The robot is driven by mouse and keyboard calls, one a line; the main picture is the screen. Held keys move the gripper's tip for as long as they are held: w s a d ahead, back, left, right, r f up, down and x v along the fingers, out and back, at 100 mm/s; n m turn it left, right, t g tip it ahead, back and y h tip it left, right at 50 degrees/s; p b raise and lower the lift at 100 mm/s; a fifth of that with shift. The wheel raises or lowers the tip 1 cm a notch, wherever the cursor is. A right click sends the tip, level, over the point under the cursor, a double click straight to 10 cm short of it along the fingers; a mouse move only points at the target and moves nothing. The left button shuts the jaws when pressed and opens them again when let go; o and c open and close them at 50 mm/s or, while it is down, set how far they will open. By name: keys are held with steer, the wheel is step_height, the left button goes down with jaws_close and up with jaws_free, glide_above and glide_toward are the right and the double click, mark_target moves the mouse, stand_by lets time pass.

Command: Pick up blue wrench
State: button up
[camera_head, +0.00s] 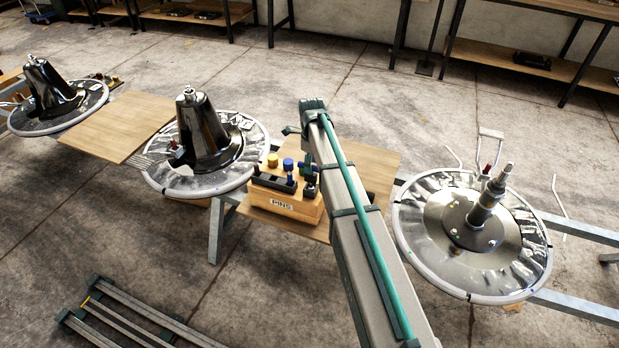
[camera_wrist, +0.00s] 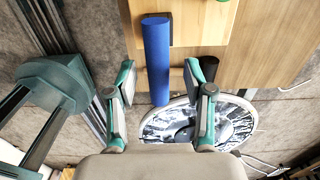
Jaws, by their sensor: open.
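In the wrist view, a blue cylindrical handle (camera_wrist: 157,52), which appears to be the blue wrench, stands out beside a wooden block. My gripper (camera_wrist: 160,78) is open, with one finger on each side of the line of the handle. The fingers do not appear closed on it, and I cannot tell how far they are from it in depth. In the head view, small blue parts (camera_head: 288,164) show at the wooden box labelled PINS (camera_head: 284,206). My arm hides part of that area, and I cannot make out my fingertips there.
The PINS box stands on a wooden board (camera_head: 372,170). It also holds yellow and dark pieces. Round metal-rimmed stations stand at the right (camera_head: 470,292), the middle (camera_head: 258,172) and the far left.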

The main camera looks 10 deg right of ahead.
mark_target(311, 178)
steer(key=shift+a+f, duration=0.1)
steer(key=shift+f, duration=3.8)
jaws_close()
